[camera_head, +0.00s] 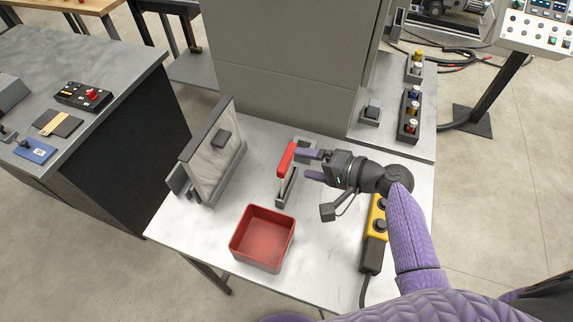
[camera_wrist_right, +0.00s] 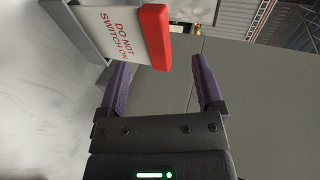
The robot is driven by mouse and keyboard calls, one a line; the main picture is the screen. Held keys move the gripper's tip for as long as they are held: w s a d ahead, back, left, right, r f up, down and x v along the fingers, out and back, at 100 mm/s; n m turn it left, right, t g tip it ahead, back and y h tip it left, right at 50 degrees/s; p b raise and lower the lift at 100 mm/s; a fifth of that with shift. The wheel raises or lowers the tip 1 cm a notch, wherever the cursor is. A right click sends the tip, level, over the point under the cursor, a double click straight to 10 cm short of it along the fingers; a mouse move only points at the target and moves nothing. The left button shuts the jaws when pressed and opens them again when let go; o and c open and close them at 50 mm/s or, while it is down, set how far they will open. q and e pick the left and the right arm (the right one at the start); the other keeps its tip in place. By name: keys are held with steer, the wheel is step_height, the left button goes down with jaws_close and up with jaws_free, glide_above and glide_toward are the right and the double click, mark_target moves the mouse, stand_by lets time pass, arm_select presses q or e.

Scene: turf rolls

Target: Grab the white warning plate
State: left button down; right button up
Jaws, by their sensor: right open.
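The white warning plate (camera_wrist_right: 112,30) carries red "DO NOT SWITCH ON" lettering and has a thick red edge (camera_wrist_right: 155,38). In the head view its red edge (camera_head: 286,158) is on top and the plate stands in a dark grey holder (camera_head: 285,190) on the table, seen nearly edge-on. My right gripper (camera_head: 303,165) is open, with purple fingers, just right of the red edge. In the right wrist view the open fingers (camera_wrist_right: 167,70) point toward the red edge; the left finger's tip is close to it, and I cannot tell if they touch. My left gripper is not in view.
A red open box (camera_head: 262,208) sits in front of the holder on the white table. A grey-framed panel (camera_head: 213,155) stands to the left. A yellow control pendant (camera_head: 376,222) lies under my right arm. A grey cabinet (camera_head: 290,75) stands behind.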

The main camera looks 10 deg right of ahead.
mark_target(291, 161)
steer(key=x, duration=0.3)
steer(key=shift+w+a+f, duration=0.15)
steer(key=shift+w+f, duration=0.15)
jaws_close()
